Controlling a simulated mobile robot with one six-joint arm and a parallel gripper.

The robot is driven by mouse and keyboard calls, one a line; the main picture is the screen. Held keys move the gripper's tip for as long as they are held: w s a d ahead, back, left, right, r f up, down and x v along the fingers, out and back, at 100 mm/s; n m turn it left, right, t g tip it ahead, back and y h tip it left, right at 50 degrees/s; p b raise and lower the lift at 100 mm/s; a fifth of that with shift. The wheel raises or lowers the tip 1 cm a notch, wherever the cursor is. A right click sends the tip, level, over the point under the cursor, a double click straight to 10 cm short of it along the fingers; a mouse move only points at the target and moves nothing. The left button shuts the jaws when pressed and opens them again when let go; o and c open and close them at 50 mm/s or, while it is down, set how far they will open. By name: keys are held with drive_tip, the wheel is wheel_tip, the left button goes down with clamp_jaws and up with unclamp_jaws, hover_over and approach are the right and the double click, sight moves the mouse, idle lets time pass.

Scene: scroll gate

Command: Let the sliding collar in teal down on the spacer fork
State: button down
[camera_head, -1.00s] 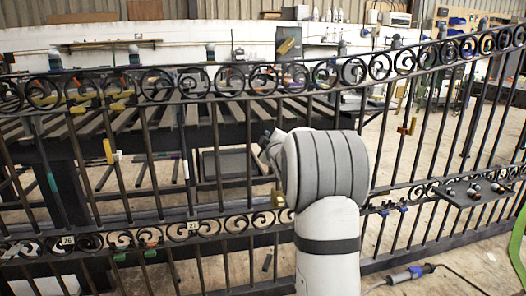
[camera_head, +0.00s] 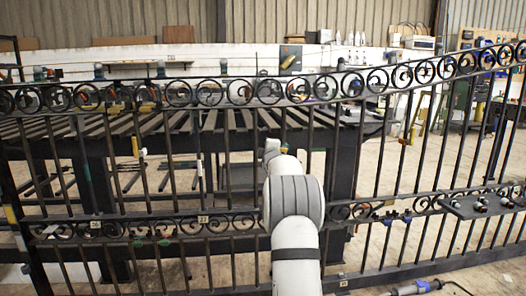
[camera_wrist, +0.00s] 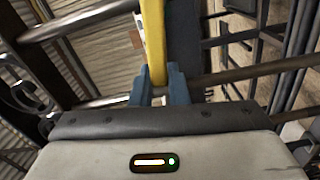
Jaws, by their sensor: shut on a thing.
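My gripper (camera_wrist: 158,78) shows in the wrist view, with its blue fingers shut on a yellow bar-shaped piece (camera_wrist: 153,40). The piece stands upright in the picture and runs out at the top edge. I cannot tell whether it is the spacer fork. In the head view my own arm hides the gripper. A small teal band (camera_head: 86,172) shows on a bar at the left of the gate, far from my arm. I cannot tell whether it is the sliding collar. No teal collar shows clearly in the wrist view.
The black scroll gate (camera_head: 300,200) spans the head view, with yellow pieces (camera_head: 135,147) on some bars and green pieces (camera_head: 137,243) under the lower scrolls. A dark shelf (camera_head: 480,206) with small parts is at right. A corded tool (camera_head: 418,288) lies on the floor.

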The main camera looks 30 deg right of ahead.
idle(0.3)
drive_tip(key=c, duration=1.4)
unclamp_jaws()
drive_tip(key=shift+w+d, duration=0.1)
drive_tip(key=shift+d, duration=0.05)
